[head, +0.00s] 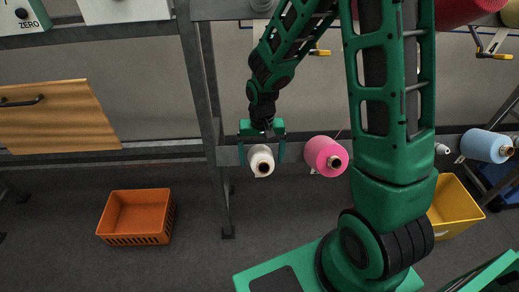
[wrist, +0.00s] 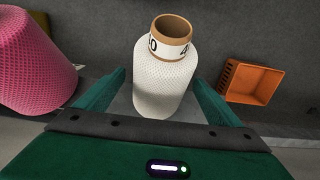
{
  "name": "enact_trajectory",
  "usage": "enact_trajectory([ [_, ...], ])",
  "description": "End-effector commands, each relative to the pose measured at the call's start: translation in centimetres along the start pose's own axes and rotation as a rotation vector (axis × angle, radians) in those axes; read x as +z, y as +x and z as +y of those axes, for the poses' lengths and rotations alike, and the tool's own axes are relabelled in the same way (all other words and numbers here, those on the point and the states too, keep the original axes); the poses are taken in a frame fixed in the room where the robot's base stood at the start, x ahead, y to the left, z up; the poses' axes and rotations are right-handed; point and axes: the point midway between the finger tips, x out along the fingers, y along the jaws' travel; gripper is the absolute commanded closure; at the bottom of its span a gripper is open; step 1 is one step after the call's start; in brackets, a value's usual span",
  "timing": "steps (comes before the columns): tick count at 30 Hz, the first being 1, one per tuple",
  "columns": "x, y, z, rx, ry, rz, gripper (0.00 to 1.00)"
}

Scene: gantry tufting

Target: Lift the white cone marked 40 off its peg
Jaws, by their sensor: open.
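The white cone (head: 261,162) sits on the rail of the grey frame, its brown core end pointing toward the head camera. In the wrist view the white cone (wrist: 166,82) shows a brown core with a white band, on which a 4 and a 0 can be partly read. My gripper (head: 262,155) is open, with one green finger on each side of the cone. In the wrist view my gripper (wrist: 163,92) also straddles the cone's wide part; whether the fingers touch it I cannot tell. The peg is hidden inside the cone.
A pink cone (head: 326,156) sits close by on the right, and a blue cone (head: 486,146) farther right. An orange crate (head: 137,217) stands on the floor at left, a yellow crate (head: 455,208) at right. A wooden drawer front (head: 55,116) is at upper left.

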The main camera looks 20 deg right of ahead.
Motion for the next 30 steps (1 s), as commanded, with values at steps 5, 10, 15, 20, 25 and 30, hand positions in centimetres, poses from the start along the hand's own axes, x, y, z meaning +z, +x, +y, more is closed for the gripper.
enact_trajectory([
  [5,0.04,0.62,0.0,0.0,0.0,-0.001,0.12],
  [10,0.02,0.63,-0.01,0.0,0.0,0.0,0.12],
  [15,0.02,0.61,-0.02,0.0,-0.001,0.0,0.38],
  [20,0.01,0.59,-0.03,0.0,-0.001,0.0,0.41],
  [25,-0.01,0.57,-0.05,-0.001,-0.001,0.001,0.73],
  [30,0.09,0.48,-0.06,-0.001,-0.001,0.0,0.73],
])
